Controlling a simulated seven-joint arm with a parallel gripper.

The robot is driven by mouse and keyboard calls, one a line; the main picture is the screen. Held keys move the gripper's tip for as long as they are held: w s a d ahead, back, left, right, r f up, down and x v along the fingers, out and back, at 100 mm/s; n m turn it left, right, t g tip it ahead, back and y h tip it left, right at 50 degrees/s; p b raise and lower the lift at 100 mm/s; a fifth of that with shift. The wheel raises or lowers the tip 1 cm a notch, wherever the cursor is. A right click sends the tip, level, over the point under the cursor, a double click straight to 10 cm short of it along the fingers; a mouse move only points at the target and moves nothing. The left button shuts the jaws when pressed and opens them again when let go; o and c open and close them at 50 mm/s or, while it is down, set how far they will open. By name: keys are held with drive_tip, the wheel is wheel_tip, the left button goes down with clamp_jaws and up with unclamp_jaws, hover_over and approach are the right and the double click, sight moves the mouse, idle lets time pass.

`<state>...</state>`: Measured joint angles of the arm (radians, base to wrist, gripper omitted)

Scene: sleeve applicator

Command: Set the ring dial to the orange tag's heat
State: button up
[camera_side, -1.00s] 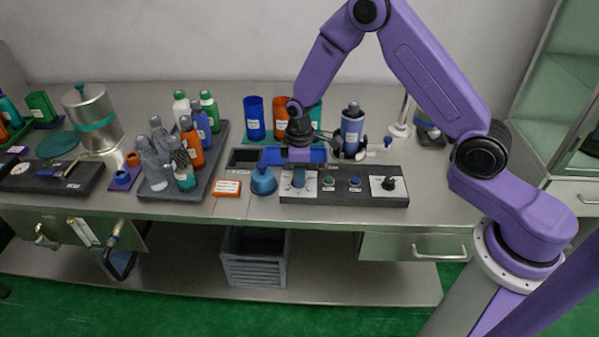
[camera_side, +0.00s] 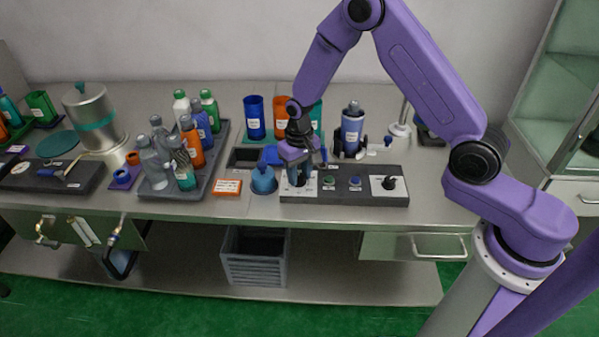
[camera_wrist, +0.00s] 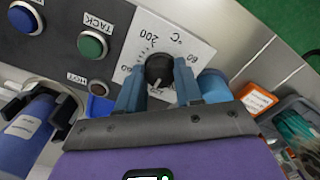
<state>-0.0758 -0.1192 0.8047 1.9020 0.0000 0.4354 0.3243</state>
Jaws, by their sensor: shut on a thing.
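The ring dial is a black knob (camera_wrist: 159,68) on a white plate (camera_wrist: 140,45) with a °C scale; 200, 80 and 60 can be read in the wrist view, other marks are partly hidden. My gripper (camera_wrist: 157,92) has its blue fingers on either side of the knob and is shut on it. In the side view my gripper (camera_side: 300,178) points down over the dial plate at the left end of the dark control panel (camera_side: 345,197) and hides the knob. The orange tag (camera_side: 228,187) lies left of the panel; its writing is too small to read.
A blue domed thing (camera_side: 263,180) stands close left of the dial. Green TACK (camera_wrist: 93,45) and blue buttons sit on the panel, with another black knob (camera_side: 388,183) at its right end. A blue bottle (camera_side: 352,130) stands behind. A bottle tray (camera_side: 160,185) is further left.

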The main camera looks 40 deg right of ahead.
sight(299, 177)
drive_tip(key=shift+m, duration=1.7)
drive_tip(key=o, duration=1)
drive_tip(key=shift+o, duration=0.2)
wheel_tip(299, 177, up, 18)
drive_tip(key=shift+f, duration=0.25)
drive_tip(key=shift+a, duration=0.1)
